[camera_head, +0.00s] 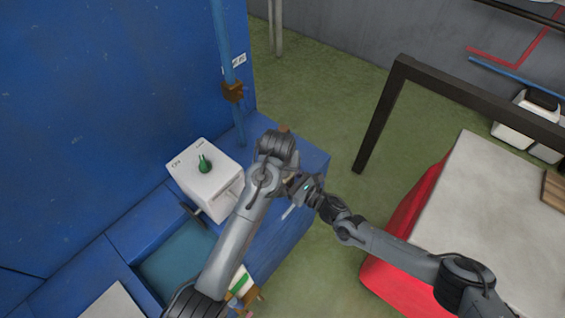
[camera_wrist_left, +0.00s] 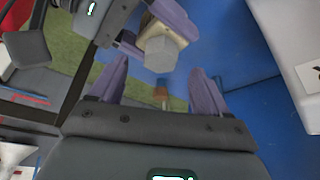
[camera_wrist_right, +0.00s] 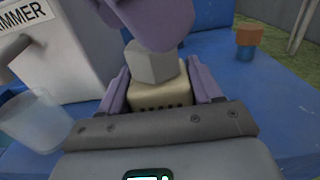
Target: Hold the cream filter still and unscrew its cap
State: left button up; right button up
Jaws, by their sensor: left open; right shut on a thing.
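The cream filter (camera_wrist_right: 158,92) is between the purple fingers of my right gripper (camera_wrist_right: 157,84), which is shut on it. Its grey faceted cap (camera_wrist_right: 152,62) sits on top of the cream body. In the left wrist view the cap (camera_wrist_left: 160,55) faces my left gripper (camera_wrist_left: 157,84), and part of the cream body (camera_wrist_left: 157,28) shows behind it. My left gripper is open, its fingers spread to either side of the cap's line and apart from it. In the head view the wrists meet over the blue bench's right end, and the filter is hidden there.
A white box (camera_head: 207,190) with a green knob stands on the blue bench (camera_head: 312,160). A clear cup (camera_wrist_right: 38,122) is beside it. An orange-and-blue fitting (camera_wrist_right: 248,42) stands on the bench. A dark frame (camera_head: 375,130) and a red-sided table (camera_head: 405,215) are to the right.

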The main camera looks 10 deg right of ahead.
aim_at(286, 172)
pick_arm(q)
jog(key=shift+f, duration=1.55)
jog(key=shift+c, duration=0.2)
jog(key=c, duration=1.3)
jog(key=n, duration=0.1)
jog(key=n+y, duration=0.1)
jog(key=n, duration=0.1)
jog(key=shift+d, duration=0.25)
jog(key=n+y, duration=0.1)
jog(key=n, duration=0.2)
jog(key=shift+d, duration=0.15)
jog(key=shift+d+n+y, duration=0.1)
jog(key=shift+n+y, duration=0.3)
jog(key=shift+n, duration=0.2)
jog(key=shift+w, duration=0.1)
jog(key=shift+r, duration=1.6)
